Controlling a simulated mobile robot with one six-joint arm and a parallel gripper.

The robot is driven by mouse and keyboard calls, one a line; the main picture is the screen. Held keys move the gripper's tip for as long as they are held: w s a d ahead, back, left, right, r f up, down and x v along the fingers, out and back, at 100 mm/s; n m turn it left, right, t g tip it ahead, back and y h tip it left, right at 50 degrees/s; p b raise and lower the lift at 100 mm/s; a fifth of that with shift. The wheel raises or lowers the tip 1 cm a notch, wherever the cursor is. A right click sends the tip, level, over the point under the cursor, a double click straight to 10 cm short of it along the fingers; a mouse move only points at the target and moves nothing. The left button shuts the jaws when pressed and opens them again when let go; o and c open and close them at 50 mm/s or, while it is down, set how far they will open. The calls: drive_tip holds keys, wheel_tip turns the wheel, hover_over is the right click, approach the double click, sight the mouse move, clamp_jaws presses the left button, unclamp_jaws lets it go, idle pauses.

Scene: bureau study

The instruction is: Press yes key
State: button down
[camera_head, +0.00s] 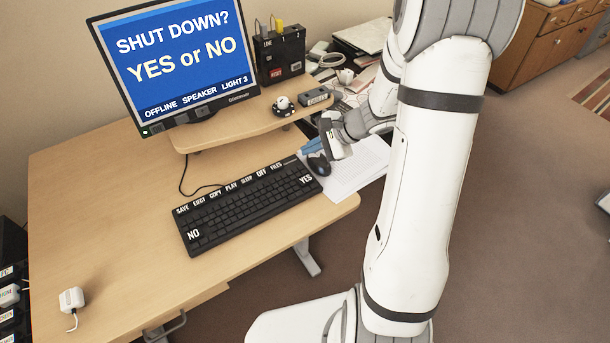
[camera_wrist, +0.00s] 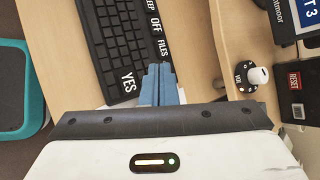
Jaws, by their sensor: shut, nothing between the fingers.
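The black keyboard (camera_head: 248,207) lies on the wooden desk, with white labels on several keys. The YES key (camera_head: 306,179) is at its right end near the front; it also shows in the wrist view (camera_wrist: 128,82). The NO key (camera_head: 194,234) is at the left end. The monitor (camera_head: 178,58) reads "SHUT DOWN? YES or NO". My gripper (camera_head: 312,146) is shut and empty, beyond the keyboard's right end. In the wrist view its blue fingers (camera_wrist: 159,78) are together, just right of the YES key. The height of the fingertips over the desk is unclear.
A raised shelf (camera_head: 238,122) carries the monitor, a knob and a black box (camera_head: 280,55). The desk's left front is mostly clear, with a white plug (camera_head: 71,299).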

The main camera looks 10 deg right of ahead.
drive_tip(key=shift+f, duration=0.1)
idle(0.3)
drive_tip(key=b, duration=0.5)
hover_over(310, 180)
wheel_tip(310, 180, down, 7)
drive_tip(key=shift+f, duration=0.1)
drive_tip(key=shift+f+b, duration=0.7)
drive_tip(key=shift+b, duration=0.1)
drive_tip(key=shift+f, duration=0.1)
idle(1.0)
drive_tip(key=shift+f+b, duration=0.3)
drive_tip(key=shift+b, duration=0.3)
drive_tip(key=shift+f+b, duration=0.45)
drive_tip(key=shift+b, duration=0.1)
idle(0.5)
drive_tip(key=shift+r, duration=0.1)
drive_tip(key=shift+r+p, duration=0.55)
drive_tip(key=shift+r, duration=0.25)
